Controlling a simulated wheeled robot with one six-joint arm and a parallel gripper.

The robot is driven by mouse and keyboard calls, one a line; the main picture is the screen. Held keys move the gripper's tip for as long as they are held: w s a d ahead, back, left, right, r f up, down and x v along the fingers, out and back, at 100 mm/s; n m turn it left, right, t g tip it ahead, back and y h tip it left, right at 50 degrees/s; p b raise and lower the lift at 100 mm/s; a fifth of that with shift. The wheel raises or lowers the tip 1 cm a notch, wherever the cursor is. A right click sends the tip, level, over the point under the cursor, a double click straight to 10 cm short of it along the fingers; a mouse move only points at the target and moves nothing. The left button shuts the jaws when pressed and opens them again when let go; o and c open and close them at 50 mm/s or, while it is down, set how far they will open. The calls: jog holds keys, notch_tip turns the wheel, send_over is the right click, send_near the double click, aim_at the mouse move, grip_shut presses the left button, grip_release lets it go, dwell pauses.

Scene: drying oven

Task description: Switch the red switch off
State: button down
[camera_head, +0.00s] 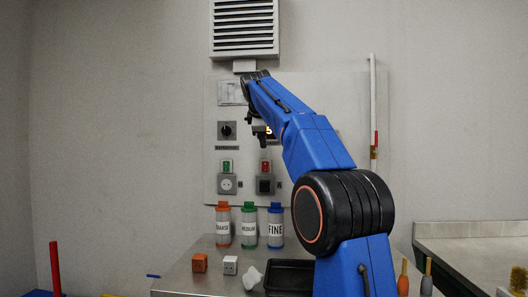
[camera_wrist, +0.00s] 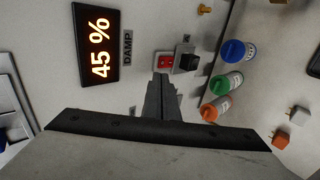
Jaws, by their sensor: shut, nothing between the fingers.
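The red switch (camera_head: 265,167) is on the wall panel (camera_head: 305,160), above a black socket-like block (camera_head: 264,185) in the head view. In the wrist view the red switch (camera_wrist: 165,62) is just beyond my fingertips, beside the black block (camera_wrist: 188,62). My gripper (camera_head: 263,141) is in front of the panel, a little above the red switch in the head view. In the wrist view its fingers (camera_wrist: 162,80) are together and empty, pointing at the panel near the switch. Contact with the switch cannot be made out. The switch's exact position is too small to tell.
A green switch (camera_head: 227,167) and a black knob (camera_head: 227,131) are left on the panel. A display reading 45 % (camera_wrist: 99,47) is beside the DAMP label. Orange (camera_head: 223,227), green (camera_head: 249,226) and blue-capped (camera_head: 275,227) bottles stand below. A black tray (camera_head: 290,275) is on the bench.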

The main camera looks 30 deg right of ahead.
jog(key=shift+s+a+r, duration=0.2)
jog(key=shift+s+r, duration=0.15)
jog(key=shift+r, duration=0.2)
jog(key=shift+s+a+r, duration=0.25)
jog(key=shift+s+r, duration=0.05)
jog(key=shift+r, duration=0.3)
jog(key=shift+s+a+r, duration=0.2)
jog(key=shift+s+r, duration=0.15)
jog(key=shift+r, duration=0.2)
jog(key=s+a+f+m+g+y, duration=0.1)
jog(key=s+a+f+m, duration=0.1)
jog(key=s+a+f, duration=0.35)
jog(key=s+a+f+m+y, duration=0.1)
jog(key=s+a+f, duration=0.1)
jog(key=s+f, duration=0.6)
jog(key=s+a+f+m+g+y, duration=0.1)
jog(key=s+a+f+m, duration=0.15)
jog(key=s+f, duration=0.45)
jog(key=s+a+f+m+y, duration=0.1)
jog(key=s+a+f, duration=0.3)
jog(key=s+f, duration=0.9)
jog(key=s+a+f+m+g+y, duration=0.1)
jog(key=s+a+f+m, duration=0.2)
jog(key=s+f, duration=1)
notch_tip(320, 180, down, 7)
jog(key=shift+a+f+m, duration=0.15)
jog(key=shift+a+m, duration=0.2)
jog(key=shift+m, duration=0.5)
